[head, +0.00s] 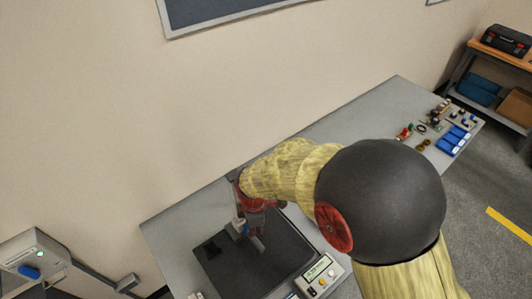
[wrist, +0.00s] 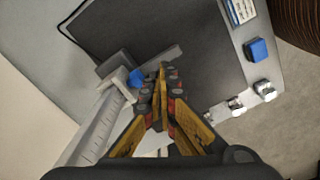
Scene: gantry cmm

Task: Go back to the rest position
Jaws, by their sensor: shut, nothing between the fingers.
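My gripper (head: 254,228) is low over the grey table (head: 180,230), at the back edge of a dark flat plate (head: 225,268). In the wrist view its yellow fingers (wrist: 161,88) meet at the tips with nothing between them. A small blue part (wrist: 137,77) and a pale upright with a scale (wrist: 105,125) stand just left of the fingertips. I cannot tell whether the fingers touch them. My arm hides the middle of the table in the head view.
A control box with a small display (head: 320,275) stands right of the plate. Blue trays (head: 453,140) and several small parts lie at the table's far right. A white box (head: 32,257) is at lower left. A wooden shelf (head: 490,52) stands at the upper right.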

